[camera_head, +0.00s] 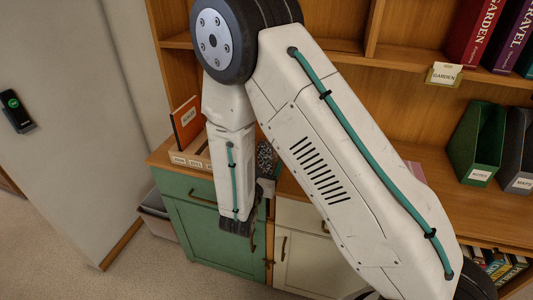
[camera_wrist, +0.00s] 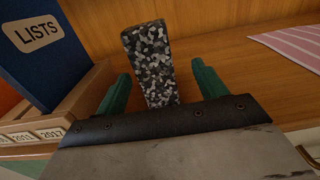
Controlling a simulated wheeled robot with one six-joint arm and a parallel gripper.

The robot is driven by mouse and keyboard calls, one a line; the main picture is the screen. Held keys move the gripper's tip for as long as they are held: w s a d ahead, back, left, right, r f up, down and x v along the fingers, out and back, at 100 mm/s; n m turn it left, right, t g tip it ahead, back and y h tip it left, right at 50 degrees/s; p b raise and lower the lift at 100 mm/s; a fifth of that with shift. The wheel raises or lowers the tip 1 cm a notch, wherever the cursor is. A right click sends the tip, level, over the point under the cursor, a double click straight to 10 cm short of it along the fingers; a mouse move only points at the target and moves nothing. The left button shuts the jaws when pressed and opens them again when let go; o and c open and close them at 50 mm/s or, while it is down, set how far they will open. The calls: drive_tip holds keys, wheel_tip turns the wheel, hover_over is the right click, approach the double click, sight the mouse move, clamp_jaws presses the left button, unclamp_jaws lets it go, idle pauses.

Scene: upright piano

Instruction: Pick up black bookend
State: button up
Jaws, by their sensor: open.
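A speckled black, grey and white block (camera_wrist: 150,60), which looks like the bookend, stands on the wooden counter in the wrist view. It leans slightly in the picture. In the head view a small part of it (camera_head: 266,157) shows between my arm links. My gripper (camera_wrist: 160,74) is open, with one green finger on either side of the block's lower part. Gaps show between the block and both fingers. The block's foot is hidden behind the dark gripper edge. In the head view my arm hides most of the gripper.
A wooden box (camera_wrist: 88,90) with year labels holds a blue LISTS binder (camera_wrist: 42,45), close to the left finger. Pink striped paper (camera_wrist: 290,42) lies at right. A green file holder (camera_head: 478,140) and a dark MAPS holder (camera_head: 517,150) stand further right.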

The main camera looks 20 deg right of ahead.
drive_tip(key=x, duration=0.7)
drive_tip(key=shift+w+a+r, duration=0.2)
drive_tip(key=shift+w, duration=0.1)
clamp_jaws()
drive_tip(key=shift+r, duration=0.1)
